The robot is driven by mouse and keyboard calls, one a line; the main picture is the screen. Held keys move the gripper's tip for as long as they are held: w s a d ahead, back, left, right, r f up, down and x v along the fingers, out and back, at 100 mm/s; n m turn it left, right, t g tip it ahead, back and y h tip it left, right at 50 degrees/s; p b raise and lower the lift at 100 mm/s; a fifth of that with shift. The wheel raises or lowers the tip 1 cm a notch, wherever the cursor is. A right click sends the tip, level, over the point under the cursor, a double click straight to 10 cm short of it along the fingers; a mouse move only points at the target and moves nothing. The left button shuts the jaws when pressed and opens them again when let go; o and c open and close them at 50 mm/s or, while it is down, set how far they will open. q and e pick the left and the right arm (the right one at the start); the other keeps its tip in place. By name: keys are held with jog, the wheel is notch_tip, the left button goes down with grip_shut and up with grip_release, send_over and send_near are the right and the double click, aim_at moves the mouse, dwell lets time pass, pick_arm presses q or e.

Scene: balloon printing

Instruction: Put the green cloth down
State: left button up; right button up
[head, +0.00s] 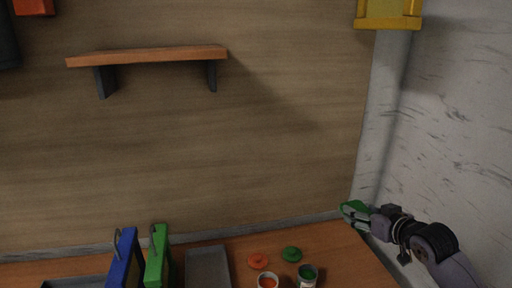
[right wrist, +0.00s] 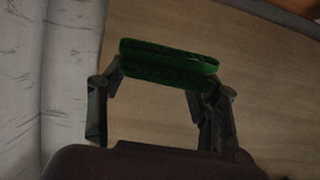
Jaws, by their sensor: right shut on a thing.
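The green cloth (head: 354,210) is in my right gripper (head: 366,215), near the back right corner of the table in the head view. The gripper is shut on it and appears to hold it above or near the table's right edge. In the right wrist view the cloth (right wrist: 168,62) shows as a dark green folded strip between the fingertips (right wrist: 165,75). I cannot tell from these views whether the cloth touches anything below. My left gripper is not in view.
On the wooden table (head: 350,255) are an orange lid (head: 258,261), a green lid (head: 292,254), an orange paint can (head: 268,281), a green paint can (head: 307,276), a grey tray (head: 208,268), a blue item (head: 124,262) and a green item (head: 158,258). The table right of the cans looks clear.

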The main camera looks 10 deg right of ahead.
jog(key=s+a+r, duration=0.4)
jog(key=a, duration=0.5)
jog(key=s+a+r+m+h, duration=0.1)
jog(key=s+a+r, duration=0.3)
jog(key=a, duration=0.5)
jog(key=shift+v, duration=0.9)
jog(key=shift+w, duration=0.1)
jog(key=shift+n+y, duration=0.5)
jog(key=w+d+f, duration=0.3)
jog(key=d, duration=0.3)
jog(key=w+d+f, duration=0.2)
jog(key=w+d, duration=0.1)
jog(key=d, duration=0.3)
jog(key=w+d+f, duration=0.3)
jog(key=d, duration=0.3)
jog(key=shift+w+d+f, duration=0.3)
jog(key=shift+f, duration=0.05)
jog(key=shift+f, duration=0.1)
